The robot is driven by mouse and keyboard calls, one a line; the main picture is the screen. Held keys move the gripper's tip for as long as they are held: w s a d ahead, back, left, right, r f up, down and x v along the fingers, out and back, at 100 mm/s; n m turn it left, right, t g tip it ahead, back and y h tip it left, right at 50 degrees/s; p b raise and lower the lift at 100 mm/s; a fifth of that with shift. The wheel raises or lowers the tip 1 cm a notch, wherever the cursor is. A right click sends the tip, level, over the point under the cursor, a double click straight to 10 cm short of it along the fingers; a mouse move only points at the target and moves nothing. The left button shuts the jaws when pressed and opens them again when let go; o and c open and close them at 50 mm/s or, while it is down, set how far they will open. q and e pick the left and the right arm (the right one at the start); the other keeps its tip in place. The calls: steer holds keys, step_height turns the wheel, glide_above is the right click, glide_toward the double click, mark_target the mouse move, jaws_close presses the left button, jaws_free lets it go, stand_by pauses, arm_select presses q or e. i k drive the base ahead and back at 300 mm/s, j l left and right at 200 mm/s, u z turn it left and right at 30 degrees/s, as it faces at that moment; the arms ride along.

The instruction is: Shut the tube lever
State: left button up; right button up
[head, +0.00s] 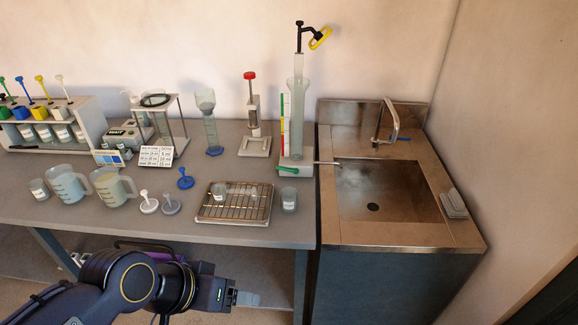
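A tall clear tube (297,120) stands upright on a pale base at the back right of the bench. A green lever (289,169) lies roughly level across the front of its base, and a thin metal spout (327,163) points right toward the sink. A yellow loop handle (320,38) on a black fitting tops the narrower upper tube. I cannot tell from here whether a valve is open. My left gripper (248,298) is low in front of the bench, well below and left of the tube, touching nothing visible. Its finger gap cannot be made out. My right gripper is out of view.
A wire rack tray (235,215) with small beakers and a lone beaker (289,199) stand before the tube. Jugs (114,187), a bottle rack (50,125) and a red-topped stand (254,120) are left. A steel sink (436,235) adjoins the bench at right.

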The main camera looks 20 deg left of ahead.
mark_target(295, 171)
steer(key=i+j, duration=0.15)
steer(key=j, duration=0.2)
steer(key=i+j, duration=0.1)
steer(key=j, duration=0.25)
steer(key=i+j, duration=0.15)
steer(key=j, duration=0.25)
steer(key=i+j, duration=0.1)
steer(key=j, duration=0.25)
steer(key=i+j, duration=0.15)
steer(key=j, duration=0.2)
steer(key=z, duration=0.05)
